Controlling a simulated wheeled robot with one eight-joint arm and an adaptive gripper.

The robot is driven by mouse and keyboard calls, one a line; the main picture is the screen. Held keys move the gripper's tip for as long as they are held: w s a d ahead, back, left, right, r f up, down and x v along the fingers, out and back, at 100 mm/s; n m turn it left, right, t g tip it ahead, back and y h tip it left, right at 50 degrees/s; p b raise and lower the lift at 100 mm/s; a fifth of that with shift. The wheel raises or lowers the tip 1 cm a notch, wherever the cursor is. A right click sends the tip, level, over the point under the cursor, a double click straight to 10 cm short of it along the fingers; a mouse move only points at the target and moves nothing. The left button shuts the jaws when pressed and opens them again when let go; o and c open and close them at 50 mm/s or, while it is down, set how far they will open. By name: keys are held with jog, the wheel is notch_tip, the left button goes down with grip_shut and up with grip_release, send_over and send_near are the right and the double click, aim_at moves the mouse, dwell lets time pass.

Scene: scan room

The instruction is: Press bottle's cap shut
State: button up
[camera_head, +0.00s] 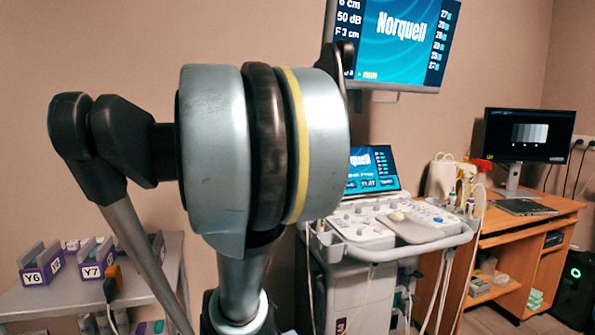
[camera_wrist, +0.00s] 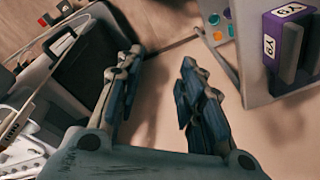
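My gripper (camera_wrist: 157,68) shows in the wrist view with its two dark fingers apart and nothing between them; bare floor lies beyond. In the head view my arm fills the middle, and I cannot make out the gripper there. A white container (camera_head: 440,174) stands behind the right end of the scanner console in the head view. A bottle-like item with a red top (camera_head: 479,165) is beside it, partly hidden. I cannot tell which is the task's bottle, or whether a cap is open. No bottle is clear in the wrist view.
An ultrasound cart (camera_head: 360,290) with screens stands behind my arm. A wooden desk (camera_head: 530,222) with a monitor (camera_head: 526,134) is at right. A grey table (camera_head: 30,300) at left holds purple holders (camera_head: 42,265); a purple holder (camera_wrist: 286,40) shows at the wrist view's upper right.

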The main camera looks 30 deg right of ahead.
jog(key=w+d+r+m+g, duration=0.1)
jog(key=w+d+r+m, duration=0.4)
jog(key=d+r+m, duration=0.25)
jog(key=w+d+r+m, duration=0.6)
jog(key=d+r+m, duration=0.1)
jog(key=r, duration=0.2)
jog(key=w+d+r+m, duration=0.2)
jog(key=d+r+m, duration=0.4)
jog(key=d, duration=0.4)
jog(key=w+d+r+m, duration=0.1)
jog(key=d+r+m, duration=0.3)
jog(key=d+m, duration=0.5)
jog(key=shift+n+g, duration=0.3)
jog(key=shift+n, duration=0.45)
jog(key=f, duration=0.5)
jog(key=d+f, duration=0.1)
jog(key=f, duration=1.1)
jog(key=shift+d, duration=0.15)
jog(key=shift+c, duration=0.2)
grip_shut()
